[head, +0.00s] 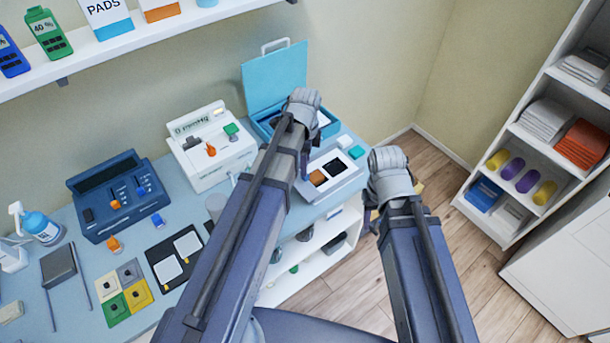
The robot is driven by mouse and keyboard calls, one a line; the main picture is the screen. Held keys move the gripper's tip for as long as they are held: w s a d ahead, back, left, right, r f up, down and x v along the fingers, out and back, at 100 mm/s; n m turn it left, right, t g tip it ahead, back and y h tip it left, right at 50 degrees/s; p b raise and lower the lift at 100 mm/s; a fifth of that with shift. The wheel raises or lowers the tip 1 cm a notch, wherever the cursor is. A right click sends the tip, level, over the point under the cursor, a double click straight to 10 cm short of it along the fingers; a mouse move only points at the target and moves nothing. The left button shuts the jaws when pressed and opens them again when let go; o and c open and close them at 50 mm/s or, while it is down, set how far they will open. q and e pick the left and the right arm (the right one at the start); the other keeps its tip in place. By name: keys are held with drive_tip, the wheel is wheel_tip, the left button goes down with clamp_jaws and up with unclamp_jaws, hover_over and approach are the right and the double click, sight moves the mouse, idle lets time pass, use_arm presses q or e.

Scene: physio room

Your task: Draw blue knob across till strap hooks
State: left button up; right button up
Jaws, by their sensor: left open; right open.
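Small blue pieces show in the head view, and I cannot tell which is the blue knob. One small blue block (157,221) is by the front of a dark blue box (95,222) on the left part of the table. Another small blue piece (141,190) is on the box's face, near an orange knob (115,204). I cannot make out a strap or hook.
The pale blue table (72,318) also bears a white device (185,175) with orange and green knobs, an open light-blue case (275,75), a tray (345,190) and coloured pads. A wall shelf (150,25) hangs above. A shelf unit (515,165) stands right; wooden floor (440,165) lies between.

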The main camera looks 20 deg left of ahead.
use_arm(q)
wheel_tip(320, 180, down, 5)
drive_tip(key=b, duration=0.4)
drive_tip(key=shift+f, duration=0.1)
drive_tip(key=shift+c, duration=0.3)
clamp_jaws()
idle(0.9)
